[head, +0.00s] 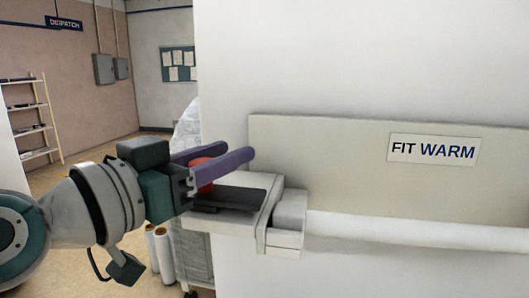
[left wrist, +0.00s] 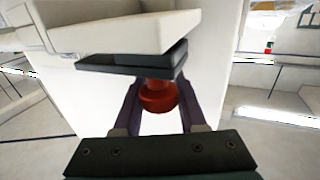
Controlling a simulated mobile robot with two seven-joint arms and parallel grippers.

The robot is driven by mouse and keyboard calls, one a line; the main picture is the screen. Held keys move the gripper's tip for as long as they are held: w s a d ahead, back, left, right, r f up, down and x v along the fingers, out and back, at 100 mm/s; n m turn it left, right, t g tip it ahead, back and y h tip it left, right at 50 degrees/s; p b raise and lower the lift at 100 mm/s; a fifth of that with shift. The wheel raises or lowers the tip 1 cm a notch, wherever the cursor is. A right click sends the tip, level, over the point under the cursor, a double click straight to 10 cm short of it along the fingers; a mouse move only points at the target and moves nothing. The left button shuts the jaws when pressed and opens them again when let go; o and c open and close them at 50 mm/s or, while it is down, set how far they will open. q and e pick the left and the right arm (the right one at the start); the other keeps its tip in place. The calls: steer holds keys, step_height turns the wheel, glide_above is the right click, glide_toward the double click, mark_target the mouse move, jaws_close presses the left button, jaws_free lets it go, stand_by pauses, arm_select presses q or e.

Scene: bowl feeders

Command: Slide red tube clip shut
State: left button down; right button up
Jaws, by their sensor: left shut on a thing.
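The red clip part (head: 203,174) is a rounded red knob at the left end of a pale housing (head: 262,183) on the wall. My left gripper (head: 236,152) has purple fingers, one on each side of the red part, and is shut on it. In the left wrist view the red knob (left wrist: 158,97) sits between the fingers, below a dark plate (left wrist: 135,61) under the pale housing (left wrist: 120,33). The fingertips are partly hidden there. A white tube (head: 415,232) runs right from the housing. My right gripper is not in view.
A beige panel (head: 330,150) with a "FIT WARM" sign (head: 433,150) is on the white wall above the tube. White rolls (head: 161,252) stand below left of the housing.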

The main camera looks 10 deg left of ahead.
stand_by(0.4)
arm_select(q)
steer(key=d+p, duration=0.1)
steer(key=d, duration=0.2)
steer(key=shift+d+p, duration=0.3)
steer(key=shift+d, duration=0.05)
steer(key=shift+s+d, duration=0.1)
steer(key=shift+d, duration=0.2)
steer(key=shift+c, duration=2.4)
jaws_free()
steer(key=shift+d, duration=0.1)
steer(key=shift+s, duration=0.1)
